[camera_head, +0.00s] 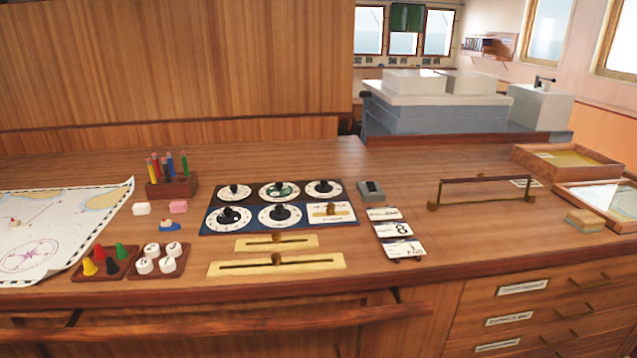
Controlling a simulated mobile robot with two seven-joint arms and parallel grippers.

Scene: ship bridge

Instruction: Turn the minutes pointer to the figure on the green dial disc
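The other dials are top left (233,192), top right (323,188), bottom left (228,217) and bottom middle (280,216). I cannot tell which pointer is the minutes pointer. Neither of my grippers is in view.
Two brass slider plates (223,268) lie in front of the board. A flip card set (397,229) and a grey box (370,191) stand to its right. Peg trays (132,262), a pencil block (172,187) and a chart (60,225) are left. A rail (487,181) stands further right.

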